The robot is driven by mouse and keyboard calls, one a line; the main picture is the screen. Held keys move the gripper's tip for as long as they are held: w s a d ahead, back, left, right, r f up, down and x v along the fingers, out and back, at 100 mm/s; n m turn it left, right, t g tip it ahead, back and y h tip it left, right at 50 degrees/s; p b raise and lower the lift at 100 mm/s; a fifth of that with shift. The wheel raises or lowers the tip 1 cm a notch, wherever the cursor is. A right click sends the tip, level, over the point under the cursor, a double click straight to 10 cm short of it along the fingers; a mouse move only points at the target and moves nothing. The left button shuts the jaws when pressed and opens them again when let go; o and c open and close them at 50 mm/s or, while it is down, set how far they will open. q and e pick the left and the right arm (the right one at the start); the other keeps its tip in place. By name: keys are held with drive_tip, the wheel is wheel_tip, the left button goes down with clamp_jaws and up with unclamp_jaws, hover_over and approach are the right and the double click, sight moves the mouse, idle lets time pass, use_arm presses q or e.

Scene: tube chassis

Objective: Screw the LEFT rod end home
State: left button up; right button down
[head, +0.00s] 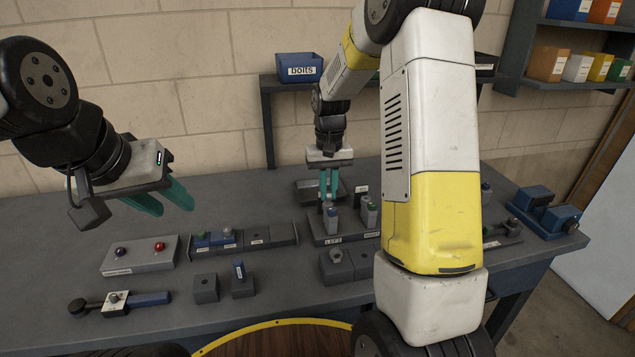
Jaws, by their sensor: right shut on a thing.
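A dark fixture with a plate labelled LEFT (333,241) stands mid-bench. A small upright grey piece with a blue part (331,213), apparently the left rod end, stands on it. My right gripper (329,200) points straight down over this piece, its teal fingers shut on its top. The fingers hide the top, and I cannot tell how deep the thread sits. A similar grey piece (369,214) stands just to the right on the same fixture. My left gripper (165,203) is open and empty, above the bench at the left.
A grey box with a blue and a red button (140,255) sits at the left. A labelled tray (243,239) lies beside the fixture. Dark blocks (206,289) and a blue-handled tool (120,302) lie in front. A blue bolts bin (299,67) is on the back shelf. My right arm hides the right-middle bench.

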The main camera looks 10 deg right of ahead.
drive_tip(key=shift+w+r, duration=0.1)
drive_tip(key=shift+n, duration=0.8)
drive_tip(key=c, duration=1.7)
unclamp_jaws()
drive_tip(key=o, duration=0.3)
wheel_tip(320, 180, up, 8)
drive_tip(key=shift+f, duration=0.15)
